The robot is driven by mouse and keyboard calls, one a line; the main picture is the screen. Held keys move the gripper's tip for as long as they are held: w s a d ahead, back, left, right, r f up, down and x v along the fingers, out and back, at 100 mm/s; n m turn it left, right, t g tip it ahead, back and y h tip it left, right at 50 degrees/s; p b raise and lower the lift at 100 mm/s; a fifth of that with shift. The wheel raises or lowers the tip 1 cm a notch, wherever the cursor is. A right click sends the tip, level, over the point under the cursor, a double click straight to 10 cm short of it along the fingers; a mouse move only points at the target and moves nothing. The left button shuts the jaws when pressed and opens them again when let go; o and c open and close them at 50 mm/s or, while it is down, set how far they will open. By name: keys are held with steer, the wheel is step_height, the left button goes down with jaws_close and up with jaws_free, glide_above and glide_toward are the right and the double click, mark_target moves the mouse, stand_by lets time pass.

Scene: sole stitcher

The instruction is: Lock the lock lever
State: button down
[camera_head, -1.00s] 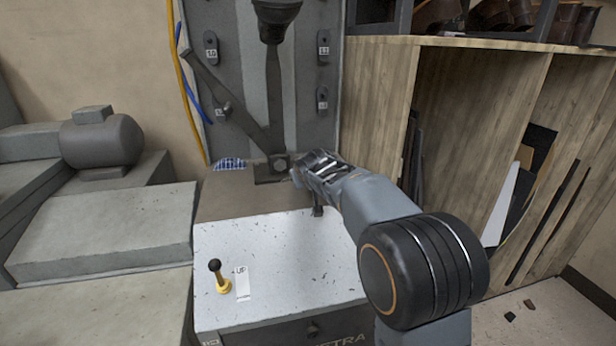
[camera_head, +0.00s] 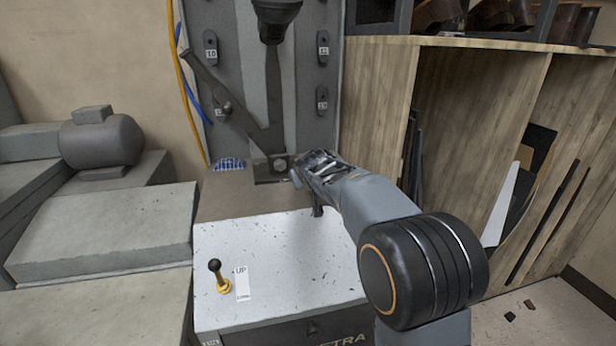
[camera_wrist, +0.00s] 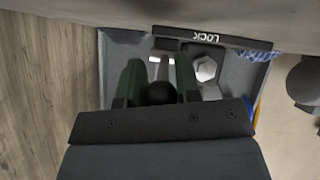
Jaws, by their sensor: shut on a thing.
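The lock lever (camera_wrist: 161,92) shows in the wrist view as a dark round knob with a thin shaft between my fingers. My gripper (camera_wrist: 159,75) has a green finger on each side of it and is shut on it. Beyond the fingertips is a dark plate with an upside-down LOCK label (camera_wrist: 205,38). A hex bolt (camera_wrist: 206,69) sits to the right of the fingers. In the head view my gripper (camera_head: 299,172) is at the base of the machine's column, and the knob is hidden by the gripper.
A yellow-based lever with a black knob (camera_head: 215,266) stands beside an UP label (camera_head: 242,283) on the speckled white machine top (camera_head: 290,262). A wooden shelf unit (camera_head: 378,100) rises close on the right. A grey motor (camera_head: 101,141) is at left.

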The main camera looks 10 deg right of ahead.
steer(key=shift+f, duration=0.25)
steer(key=c, duration=1.1)
jaws_free()
steer(key=shift+w+a, duration=0.15)
steer(key=shift+o, duration=1.4)
steer(key=shift+r, duration=0.1)
steer(key=shift+r, duration=0.15)
steer(key=shift+s+r, duration=0.2)
steer(key=shift+s, duration=0.2)
steer(key=d+p+v, duration=0.1)
steer(key=p+v, duration=0.1)
steer(key=v, duration=1)
steer(key=shift+s+a+r, duration=0.15)
steer(key=shift+s+a, duration=0.25)
steer(key=shift+s, duration=0.05)
steer(key=shift+p, duration=0.3)
